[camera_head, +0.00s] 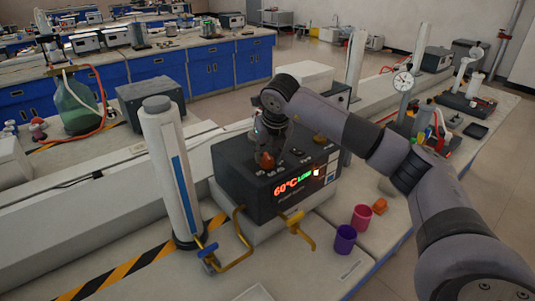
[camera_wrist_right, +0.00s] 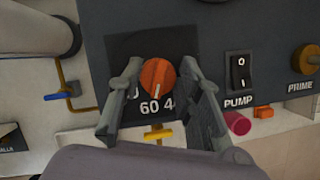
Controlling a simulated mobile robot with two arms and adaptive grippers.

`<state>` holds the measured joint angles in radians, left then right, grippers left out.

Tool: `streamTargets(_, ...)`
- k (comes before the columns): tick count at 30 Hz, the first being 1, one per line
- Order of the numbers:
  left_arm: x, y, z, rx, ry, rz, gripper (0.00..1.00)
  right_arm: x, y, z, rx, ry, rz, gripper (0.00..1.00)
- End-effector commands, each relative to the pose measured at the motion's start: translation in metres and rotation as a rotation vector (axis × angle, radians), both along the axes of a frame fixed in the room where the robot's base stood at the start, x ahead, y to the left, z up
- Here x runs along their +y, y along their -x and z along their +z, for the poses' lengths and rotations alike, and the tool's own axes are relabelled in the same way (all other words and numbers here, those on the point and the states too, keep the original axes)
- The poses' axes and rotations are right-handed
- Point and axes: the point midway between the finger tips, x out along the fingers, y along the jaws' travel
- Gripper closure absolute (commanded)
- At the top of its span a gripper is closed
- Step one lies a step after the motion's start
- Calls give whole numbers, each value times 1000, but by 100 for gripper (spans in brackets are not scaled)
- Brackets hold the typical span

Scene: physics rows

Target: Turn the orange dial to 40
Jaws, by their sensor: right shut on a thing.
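The dial also shows in the head view (camera_head: 266,160), partly covered by my gripper. My right gripper (camera_wrist_right: 160,78) has a finger on either side of the dial and is shut on it. The unit's display (camera_head: 293,187) reads 60°C in red, with green text beside it. My left gripper is not in view.
A PUMP switch (camera_wrist_right: 239,73) and a PRIME knob (camera_wrist_right: 306,59) sit right of the dial. A tall white cylinder (camera_head: 168,170) stands left of the unit. Yellow taps (camera_head: 297,230), a purple cup (camera_head: 345,239) and a pink cup (camera_head: 361,217) are in front.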

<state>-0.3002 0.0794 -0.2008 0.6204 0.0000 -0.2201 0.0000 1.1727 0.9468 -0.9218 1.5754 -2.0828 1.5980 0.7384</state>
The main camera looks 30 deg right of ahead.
Motion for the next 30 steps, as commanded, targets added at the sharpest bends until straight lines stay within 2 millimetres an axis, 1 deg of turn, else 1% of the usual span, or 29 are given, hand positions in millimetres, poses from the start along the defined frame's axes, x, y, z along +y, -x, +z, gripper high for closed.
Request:
streamTargets(5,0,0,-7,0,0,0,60,-1,0,-1,-2,0,88,96)
streamTargets(13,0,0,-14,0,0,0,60,-2,-1,0,-3,0,307,96)
streamTargets(21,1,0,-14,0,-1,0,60,-2,-1,2,-4,0,523,96)
streamTargets(30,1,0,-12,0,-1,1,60,-2,-1,2,-5,1,687,96)
